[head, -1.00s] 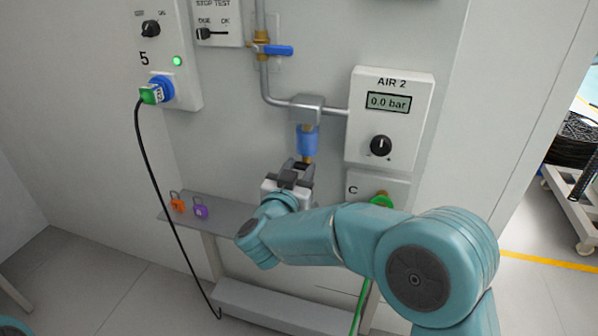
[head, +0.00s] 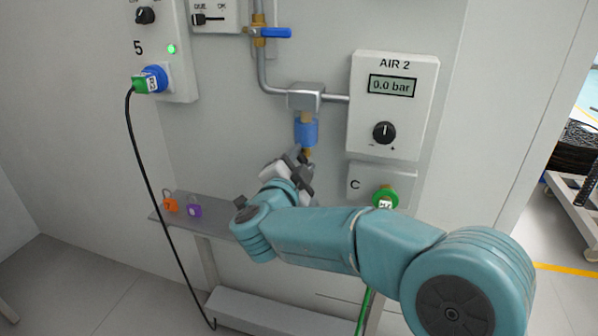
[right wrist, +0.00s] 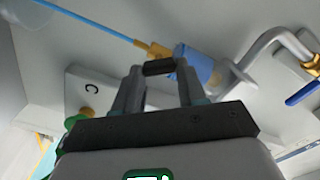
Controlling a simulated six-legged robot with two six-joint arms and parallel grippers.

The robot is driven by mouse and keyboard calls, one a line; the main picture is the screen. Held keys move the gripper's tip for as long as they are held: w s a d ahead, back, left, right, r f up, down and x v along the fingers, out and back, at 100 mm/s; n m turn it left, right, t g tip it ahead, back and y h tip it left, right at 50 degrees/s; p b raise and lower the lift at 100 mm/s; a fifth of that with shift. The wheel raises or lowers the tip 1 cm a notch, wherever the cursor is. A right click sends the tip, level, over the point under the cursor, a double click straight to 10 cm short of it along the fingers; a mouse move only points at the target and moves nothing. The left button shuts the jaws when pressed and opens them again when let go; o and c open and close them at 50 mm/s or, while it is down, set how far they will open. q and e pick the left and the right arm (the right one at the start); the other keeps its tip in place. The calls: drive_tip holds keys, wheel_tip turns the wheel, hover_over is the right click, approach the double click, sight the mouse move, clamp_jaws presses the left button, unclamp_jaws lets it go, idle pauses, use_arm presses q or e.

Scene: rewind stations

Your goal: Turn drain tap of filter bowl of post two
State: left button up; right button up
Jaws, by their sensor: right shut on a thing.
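The filter bowl (head: 306,132) is a blue cup hanging under a grey block on the pipe in the head view. Its brass drain tap (head: 308,154) is at the bottom, partly hidden by my right gripper (head: 301,160). In the right wrist view the bowl (right wrist: 196,64) lies just beyond my fingers. There, a small black handle (right wrist: 159,67) sits between the fingertips, next to the brass tap body (right wrist: 156,49). The right gripper is shut on this tap handle and looks tilted in the head view. My left gripper is not in view.
The AIR 2 panel (head: 392,105) reads 0.0 bar, right of the bowl. Below it is box C with a green fitting (head: 385,197). A blue-handled valve (head: 275,33) is above. A shelf (head: 220,224) bears orange and purple padlocks. A black cable (head: 146,175) hangs at left.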

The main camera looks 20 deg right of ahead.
drive_tip(key=m+b, duration=0.1)
drive_tip(key=m, duration=0.1)
drive_tip(key=m+b, duration=0.2)
drive_tip(key=shift+f+m, duration=0.2)
drive_tip(key=shift+m, duration=0.1)
idle(0.5)
drive_tip(key=o, duration=1.1)
drive_tip(key=shift+c, duration=0.2)
drive_tip(key=shift+s+r, duration=0.1)
drive_tip(key=p+v, duration=0.2)
drive_tip(key=v, duration=1.4)
drive_tip(key=shift+a, duration=0.1)
